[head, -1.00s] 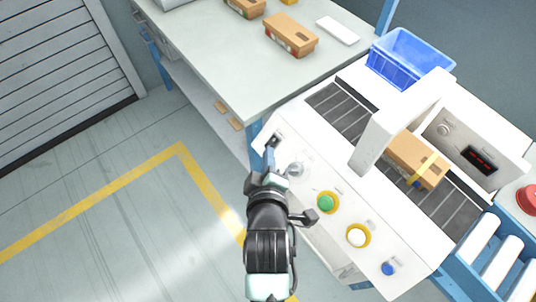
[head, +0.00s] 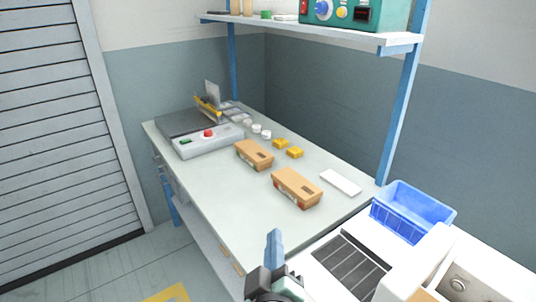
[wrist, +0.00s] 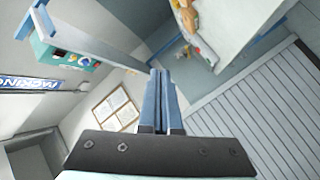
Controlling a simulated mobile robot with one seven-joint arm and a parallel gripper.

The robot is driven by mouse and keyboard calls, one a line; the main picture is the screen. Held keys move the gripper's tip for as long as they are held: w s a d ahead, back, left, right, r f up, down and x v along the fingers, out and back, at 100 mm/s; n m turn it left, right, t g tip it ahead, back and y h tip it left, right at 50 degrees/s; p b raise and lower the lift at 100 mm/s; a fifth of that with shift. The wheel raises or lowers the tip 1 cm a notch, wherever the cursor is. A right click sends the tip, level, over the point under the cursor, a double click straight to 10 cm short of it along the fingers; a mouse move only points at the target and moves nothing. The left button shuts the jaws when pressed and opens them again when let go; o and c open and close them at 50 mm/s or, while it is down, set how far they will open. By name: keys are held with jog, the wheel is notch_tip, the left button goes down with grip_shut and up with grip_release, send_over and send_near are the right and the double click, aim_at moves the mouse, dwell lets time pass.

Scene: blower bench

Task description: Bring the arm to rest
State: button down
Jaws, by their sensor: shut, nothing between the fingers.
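My gripper (head: 274,243) shows at the bottom of the head view, in front of the bench's near edge and left of the white machine. Its blue fingers point up in the picture and are shut with nothing between them. In the wrist view the closed fingers (wrist: 161,95) stand in the middle of the picture, touching no object. The lower part of my arm is outside the head view.
The bench (head: 215,185) holds two cardboard boxes (head: 297,188), yellow blocks (head: 280,143), a white slab (head: 341,182) and a grey device (head: 208,140). A shelf (head: 330,31) hangs above. Floor lies left.

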notch_tip(320, 180, up, 15)
jog(key=m+t+p, duration=0.1)
jog(key=m+t, duration=0.1)
jog(key=t, duration=0.1)
jog(key=s+r+m+t+p, duration=0.1)
jog(key=s+r, duration=0.3)
jog(key=r, duration=0.6)
jog(key=s+r+m+t+p, duration=0.1)
jog(key=s+r+m+t, duration=0.2)
jog(key=r, duration=0.7)
jog(key=s+a+r+m+t+p, duration=0.1)
jog(key=s+r+m+t, duration=0.1)
jog(key=r, duration=0.8)
jog(key=s+t, duration=0.1)
jog(key=s, duration=0.1)
jog(key=shift+s+r+m+t+y, duration=0.15)
jog(key=shift+s+m+t+y, duration=0.15)
jog(key=shift+m+t, duration=0.1)
jog(key=shift+a, duration=0.1)
